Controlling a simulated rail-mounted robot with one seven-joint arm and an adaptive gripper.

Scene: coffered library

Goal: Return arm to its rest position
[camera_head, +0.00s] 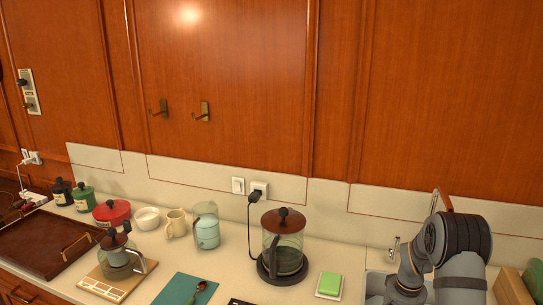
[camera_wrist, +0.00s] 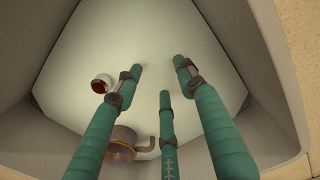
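My arm (camera_head: 452,245) is at the right of the head view, bent down over the pale sink (camera_head: 375,284). My gripper (camera_wrist: 160,76) shows in the wrist view as three teal fingers with dark joints. The fingertips are apart, with nothing between them. They point down into a pale basin (camera_wrist: 215,95). In the head view the fingers are hidden.
In the basin lie a small reddish-brown and white round item (camera_wrist: 102,84) and a brownish pot-like vessel (camera_wrist: 122,143), partly behind a finger. On the counter, a green sponge (camera_head: 330,282) and a glass coffee maker (camera_head: 284,245) stand left of the sink.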

